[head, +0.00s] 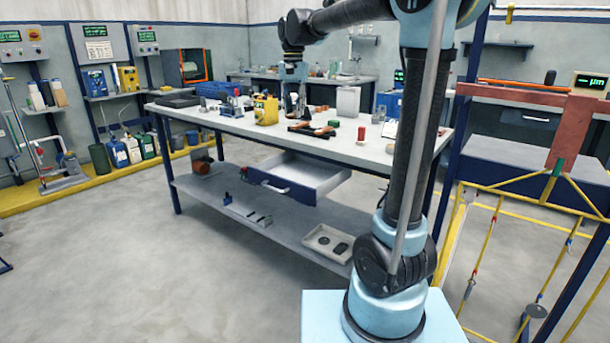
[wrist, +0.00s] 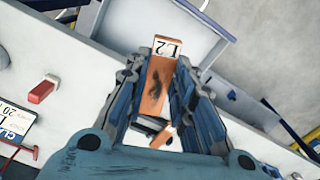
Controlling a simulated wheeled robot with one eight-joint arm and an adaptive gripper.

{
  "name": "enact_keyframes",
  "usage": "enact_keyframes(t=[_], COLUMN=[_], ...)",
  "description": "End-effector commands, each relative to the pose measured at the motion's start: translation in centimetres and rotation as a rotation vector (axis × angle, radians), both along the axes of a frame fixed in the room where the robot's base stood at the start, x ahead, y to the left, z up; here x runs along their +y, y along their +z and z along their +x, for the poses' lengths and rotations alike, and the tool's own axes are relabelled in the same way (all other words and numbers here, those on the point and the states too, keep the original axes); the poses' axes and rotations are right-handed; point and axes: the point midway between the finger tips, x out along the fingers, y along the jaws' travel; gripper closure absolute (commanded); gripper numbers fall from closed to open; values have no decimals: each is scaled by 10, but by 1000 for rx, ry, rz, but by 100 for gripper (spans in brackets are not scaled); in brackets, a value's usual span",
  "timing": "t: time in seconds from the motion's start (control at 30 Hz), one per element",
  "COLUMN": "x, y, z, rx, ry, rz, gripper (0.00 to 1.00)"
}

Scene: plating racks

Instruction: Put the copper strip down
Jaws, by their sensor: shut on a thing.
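The copper strip (wrist: 156,85) is a flat orange-brown bar with a dark smudge and a white label reading "L2" at its far end. My gripper (wrist: 154,78) is shut on it, with a blue-grey finger on each side, in the wrist view. In the head view my gripper (head: 292,108) is over the middle of the white-topped workbench (head: 210,118). Low beneath it are orange and black pieces (head: 318,131); I cannot tell there which part is the held strip. Whether the strip touches the bench is not clear.
The bench's drawer (head: 318,183) stands open at the front. A red block (wrist: 42,90) lies on bare bench top.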

Motion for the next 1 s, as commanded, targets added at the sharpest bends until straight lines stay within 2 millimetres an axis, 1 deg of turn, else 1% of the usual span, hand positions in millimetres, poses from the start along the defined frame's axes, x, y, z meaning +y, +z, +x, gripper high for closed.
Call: enact_keyframes(t=[0.4, 0.47, 0.53, 0.57, 0.67, 0.8, 0.9, 1.0], x=[-7, -4, 3, 9, 32, 69, 90, 105], y=[-1, -5, -14, -20, -47, -94, -125, -149], z=[2, 1, -2, -4, -17, -44, -67, -86], rx=[0, 0, 0, 0, 0, 0, 0, -1], ry=[-12, -18, -31, -40, -83, -163, -218, -265], rz=[0, 0, 0, 0, 1, 1, 1, 1], gripper=[100, 100, 100, 100, 100, 100, 100, 100])
